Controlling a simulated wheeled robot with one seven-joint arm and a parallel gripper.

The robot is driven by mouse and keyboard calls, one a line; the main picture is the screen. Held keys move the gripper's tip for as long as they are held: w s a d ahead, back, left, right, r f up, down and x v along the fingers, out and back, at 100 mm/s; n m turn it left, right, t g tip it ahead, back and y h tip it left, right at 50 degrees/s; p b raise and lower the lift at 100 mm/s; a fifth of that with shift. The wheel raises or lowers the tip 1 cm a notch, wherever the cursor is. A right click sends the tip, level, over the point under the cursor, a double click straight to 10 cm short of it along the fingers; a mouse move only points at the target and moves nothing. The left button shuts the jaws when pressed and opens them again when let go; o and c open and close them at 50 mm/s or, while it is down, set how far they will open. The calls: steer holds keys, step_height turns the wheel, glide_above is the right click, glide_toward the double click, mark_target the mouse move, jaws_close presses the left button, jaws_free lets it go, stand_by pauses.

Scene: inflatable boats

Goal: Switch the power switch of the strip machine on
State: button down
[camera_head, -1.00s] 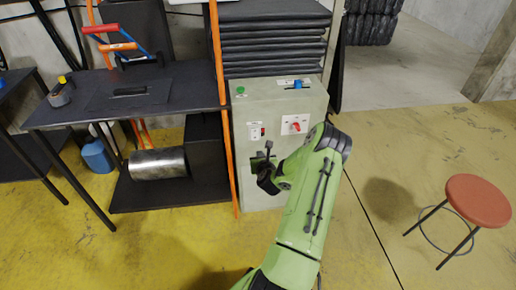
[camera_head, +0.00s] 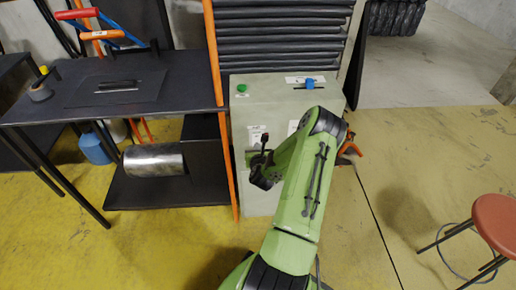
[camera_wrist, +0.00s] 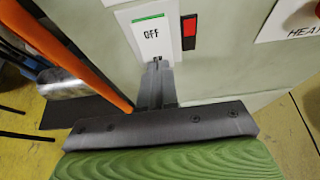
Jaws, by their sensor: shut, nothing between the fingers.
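The strip machine (camera_head: 283,97) is a pale grey-green box with a green button and a blue part on top. In the wrist view its front (camera_wrist: 105,30) carries a white plate (camera_wrist: 151,40) reading OFF with a green strip above. A small red and black switch (camera_wrist: 190,32) sits right of this plate. My gripper (camera_wrist: 158,66) is shut and empty, its tips at the plate's lower edge, below and left of the red and black switch. Contact cannot be told.
A black table (camera_head: 180,85) stands left of the machine, with an orange post (camera_head: 222,120) between. A metal cylinder (camera_head: 153,160) lies on the lower shelf. Black folded stacks (camera_head: 280,45) rise behind. A red stool (camera_head: 497,222) stands at right; the yellow floor between is clear.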

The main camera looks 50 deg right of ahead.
steer(key=shift+w+d+f, duration=0.1)
steer(key=shift+d, duration=0.05)
steer(key=shift+p, duration=0.45)
steer(key=shift+r+p, duration=0.85)
steer(key=shift+r, duration=0.05)
